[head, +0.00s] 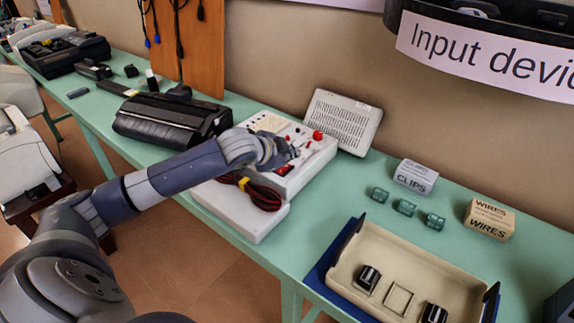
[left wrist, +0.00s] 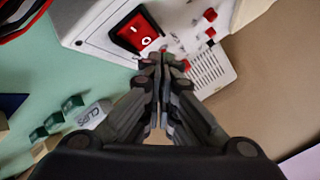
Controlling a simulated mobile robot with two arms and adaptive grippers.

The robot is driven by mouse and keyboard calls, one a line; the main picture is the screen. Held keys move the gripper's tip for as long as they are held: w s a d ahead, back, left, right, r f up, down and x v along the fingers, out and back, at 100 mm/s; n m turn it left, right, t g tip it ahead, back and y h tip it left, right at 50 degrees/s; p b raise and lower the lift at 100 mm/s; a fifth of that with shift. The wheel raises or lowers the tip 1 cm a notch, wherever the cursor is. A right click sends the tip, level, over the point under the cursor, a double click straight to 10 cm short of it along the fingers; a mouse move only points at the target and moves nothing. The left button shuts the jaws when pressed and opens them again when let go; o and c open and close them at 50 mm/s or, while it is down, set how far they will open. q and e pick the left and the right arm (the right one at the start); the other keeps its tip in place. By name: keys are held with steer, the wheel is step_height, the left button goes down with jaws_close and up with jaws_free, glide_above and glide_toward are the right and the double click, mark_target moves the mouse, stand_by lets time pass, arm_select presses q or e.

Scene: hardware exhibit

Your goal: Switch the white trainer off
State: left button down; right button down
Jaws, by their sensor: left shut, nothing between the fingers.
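The white trainer (head: 318,160) sits on the green bench, with red knobs and a breadboard on its sloped top. Its red rocker switch (left wrist: 138,32) shows large in the left wrist view, in a dark frame with white marks; I cannot tell which side is pressed in. The switch is also partly visible in the head view (head: 285,170). My left gripper (left wrist: 160,58) is shut and empty, its fingertips just beside the switch's edge in the picture. Whether they touch the trainer is unclear. In the head view my left gripper (head: 289,154) is over the trainer's front part. My right gripper is out of view.
A coiled black and red cable (head: 258,194) lies at the trainer's front. A white perforated panel (head: 340,120) leans behind it. A black machine (head: 160,118) is on the left. Clips box (head: 415,177), wires box (head: 489,219) and a cream tray (head: 345,250) are on the right.

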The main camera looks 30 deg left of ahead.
mark_target(287, 169)
arm_select(q)
steer(key=shift+f, duration=0.1)
steer(key=shift+f, duration=0.3)
steer(key=shift+w, duration=0.1)
steer(key=shift+f, duration=0.4)
stand_by(0.6)
steer(key=shift+r, duration=0.1)
steer(key=shift+r+p, duration=0.7)
steer(key=shift+p, duration=0.55)
steer(key=r+p, duration=0.1)
steer(key=p, duration=0.1)
steer(key=r+p, duration=0.3)
steer(key=r, duration=0.1)
steer(key=shift+s+p, duration=0.4)
